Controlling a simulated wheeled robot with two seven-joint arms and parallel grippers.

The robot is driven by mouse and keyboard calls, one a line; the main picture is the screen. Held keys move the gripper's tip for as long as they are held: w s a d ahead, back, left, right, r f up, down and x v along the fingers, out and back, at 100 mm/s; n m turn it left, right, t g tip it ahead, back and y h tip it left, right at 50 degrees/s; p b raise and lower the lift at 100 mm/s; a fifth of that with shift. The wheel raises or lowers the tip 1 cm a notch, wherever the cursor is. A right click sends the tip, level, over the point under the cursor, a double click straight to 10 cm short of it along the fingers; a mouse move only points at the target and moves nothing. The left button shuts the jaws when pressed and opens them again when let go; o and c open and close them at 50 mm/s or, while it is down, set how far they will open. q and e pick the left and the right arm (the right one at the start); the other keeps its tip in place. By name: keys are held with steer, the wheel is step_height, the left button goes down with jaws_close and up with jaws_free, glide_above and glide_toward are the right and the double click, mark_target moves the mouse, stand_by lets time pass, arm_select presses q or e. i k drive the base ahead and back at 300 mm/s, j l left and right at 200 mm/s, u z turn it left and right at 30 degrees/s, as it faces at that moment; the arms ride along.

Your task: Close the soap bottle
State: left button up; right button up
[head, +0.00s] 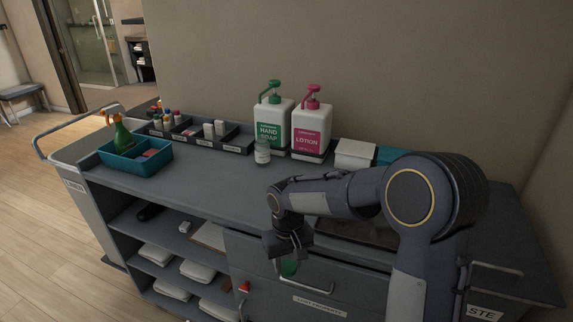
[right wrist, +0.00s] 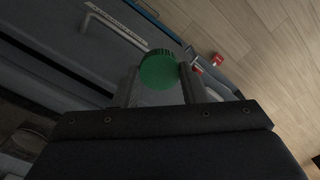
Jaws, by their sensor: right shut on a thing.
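My right gripper (head: 288,258) is shut on a round green cap (right wrist: 159,70) with a ridged edge. The cap (head: 288,268) also shows below the fingers in the head view, in front of the cart's drawer front. A small clear bottle (head: 262,154) with a pale label stands upright on the cart top, behind and left of the gripper; I cannot make out its mouth clearly. Behind it stands a white hand soap bottle (head: 270,130) with a green label and green pump. My left gripper is not in view.
A white lotion bottle (head: 312,128) with a pink pump stands right of the hand soap. A black divided tray (head: 235,145) and a teal bin (head: 135,160) with a spray bottle lie left. A white box (head: 355,154) stands right. The cart top (head: 205,180) is clear in front.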

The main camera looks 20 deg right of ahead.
mark_target(263, 159)
steer(key=z, duration=1.7)
steer(key=j+z, duration=0.2)
steer(key=j, duration=1.1)
